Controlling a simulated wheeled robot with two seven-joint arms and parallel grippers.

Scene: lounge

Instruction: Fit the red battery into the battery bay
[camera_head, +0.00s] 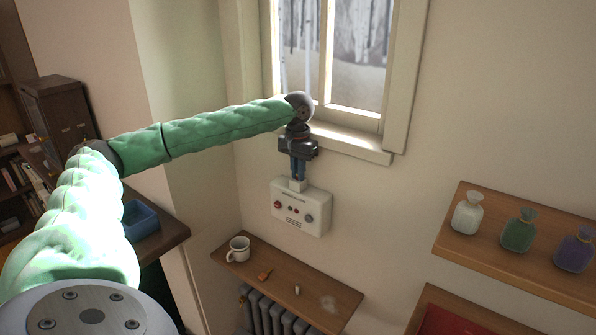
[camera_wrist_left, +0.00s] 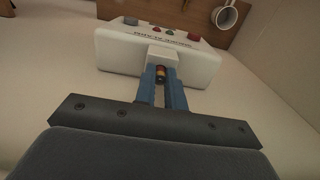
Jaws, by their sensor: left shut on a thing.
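The white wall unit (camera_head: 300,212) hangs below the window, with red and grey knobs on its front. A small white block, seemingly the battery bay (camera_head: 298,186), sticks up from its top and also shows in the left wrist view (camera_wrist_left: 162,55). My left gripper (camera_head: 298,177) points down at this block from above. Its blue fingers (camera_wrist_left: 162,84) are shut on a small dark red battery (camera_wrist_left: 160,75) with a coppery band. The battery's far end is right at the block; I cannot tell whether it is inside. The fingers hide the battery in the head view.
A wooden shelf (camera_head: 335,304) below holds a white mug (camera_head: 238,249), an orange piece (camera_head: 264,273) and a small pale cylinder (camera_head: 297,290). A radiator (camera_head: 262,313) stands under it. The window sill (camera_head: 352,145) is close behind the gripper. Bottles stand on the right shelf (camera_head: 525,262).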

